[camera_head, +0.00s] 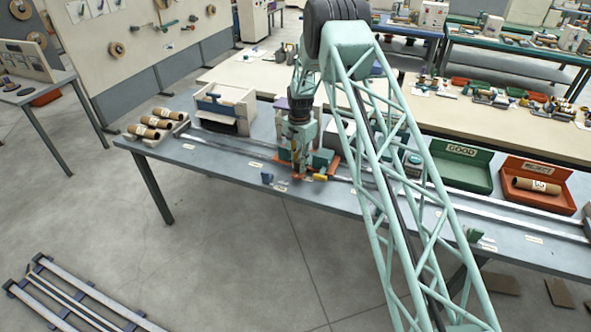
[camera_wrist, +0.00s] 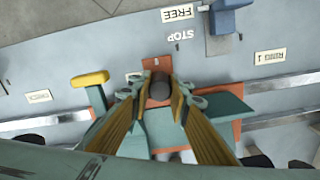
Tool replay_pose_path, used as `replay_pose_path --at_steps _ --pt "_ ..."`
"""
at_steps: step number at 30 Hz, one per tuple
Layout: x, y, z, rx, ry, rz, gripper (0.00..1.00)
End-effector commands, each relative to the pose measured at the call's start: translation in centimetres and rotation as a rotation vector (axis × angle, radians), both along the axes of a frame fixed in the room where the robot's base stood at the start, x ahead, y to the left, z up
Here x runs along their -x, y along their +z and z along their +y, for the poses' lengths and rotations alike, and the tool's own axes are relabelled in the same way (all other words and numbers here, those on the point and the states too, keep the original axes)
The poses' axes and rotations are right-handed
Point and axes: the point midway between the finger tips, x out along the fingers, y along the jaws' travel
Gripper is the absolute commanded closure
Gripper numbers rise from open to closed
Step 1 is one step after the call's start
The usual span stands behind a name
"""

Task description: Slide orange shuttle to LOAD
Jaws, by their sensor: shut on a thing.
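The orange shuttle (camera_head: 297,177) is on the rail along the front of the grey bench, left of centre in the head view. In the wrist view its orange plate (camera_wrist: 157,63) shows beyond the fingertips, with green parts around it. A dark round knob (camera_wrist: 160,92) stands up at the shuttle. My gripper (camera_wrist: 160,86) is shut on this knob, one finger on each side. In the head view my gripper (camera_head: 299,150) reaches down to the shuttle, and its fingertips are hard to make out. I cannot read a LOAD label in either view.
A yellow-ended lever (camera_wrist: 90,79) is left of the fingers. A blue block (camera_wrist: 228,18) is near the FREE (camera_wrist: 177,13) and STOP labels. Cardboard tubes (camera_head: 150,128) lie at the bench's left; the green GOOD tray (camera_head: 460,176) and a red tray (camera_head: 508,193) are right.

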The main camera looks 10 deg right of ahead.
Motion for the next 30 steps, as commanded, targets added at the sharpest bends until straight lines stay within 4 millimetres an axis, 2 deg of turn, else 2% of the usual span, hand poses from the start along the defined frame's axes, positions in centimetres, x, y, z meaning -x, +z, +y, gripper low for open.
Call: replay_pose_path --at_steps 7,8,12,23,30 --pt "0.0 0.1 0.0 0.0 -0.001 0.0 1.0" --pt "0.0 0.1 0.0 0.0 -0.001 0.0 0.81" --pt "0.0 0.0 0.0 0.0 0.0 0.0 0.69" --pt "0.0 0.1 0.0 -0.001 0.0 0.001 0.69" --pt "0.0 1.1 0.0 0.0 0.0 0.0 0.69"
